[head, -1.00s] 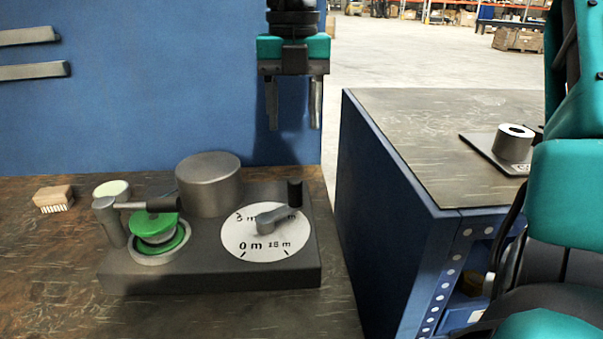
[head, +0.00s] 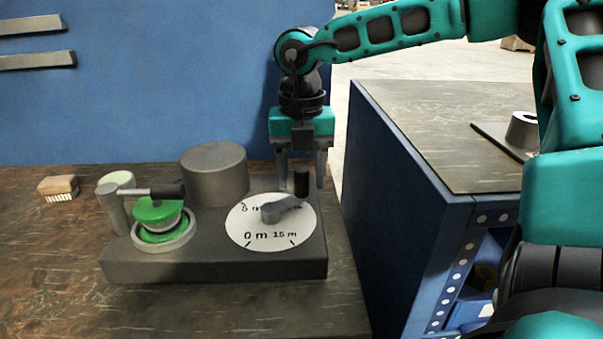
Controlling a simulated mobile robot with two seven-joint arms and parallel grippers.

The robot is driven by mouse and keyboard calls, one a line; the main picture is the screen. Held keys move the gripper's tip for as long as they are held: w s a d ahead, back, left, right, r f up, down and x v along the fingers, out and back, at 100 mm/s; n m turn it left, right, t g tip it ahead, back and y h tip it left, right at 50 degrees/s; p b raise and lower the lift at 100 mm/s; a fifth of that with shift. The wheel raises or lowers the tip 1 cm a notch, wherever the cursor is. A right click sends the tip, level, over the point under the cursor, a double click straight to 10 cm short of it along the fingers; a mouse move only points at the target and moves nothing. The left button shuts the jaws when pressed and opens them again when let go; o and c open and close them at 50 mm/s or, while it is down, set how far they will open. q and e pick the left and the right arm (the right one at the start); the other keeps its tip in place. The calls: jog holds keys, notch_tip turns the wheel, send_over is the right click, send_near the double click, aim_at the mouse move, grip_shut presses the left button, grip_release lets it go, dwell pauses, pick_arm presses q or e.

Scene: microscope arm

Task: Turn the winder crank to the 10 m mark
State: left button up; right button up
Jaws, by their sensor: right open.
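The winder (head: 220,266) is a dark grey block on the bench. Its white round dial (head: 262,236) shows "0 m" and "15 m" at the front; the marks at the back are partly hidden by the crank. The crank (head: 275,210) points to the back right and ends in an upright black knob (head: 301,182). A green spool (head: 158,216) sits at the winder's left. My right gripper (head: 302,180) is open and points down, its fingers either side of the knob in the picture. Whether they touch it I cannot tell. My left gripper is not in view.
A grey cylinder (head: 215,174) stands at the back of the winder. A rod with a black end (head: 168,190) reaches over the spool from a post. A brush (head: 58,187) lies at the left. A blue cabinet (head: 395,200) stands at the right, across a gap.

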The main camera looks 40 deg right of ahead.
jog(key=shift+c, duration=0.2)
grip_shut()
dwell(0.3)
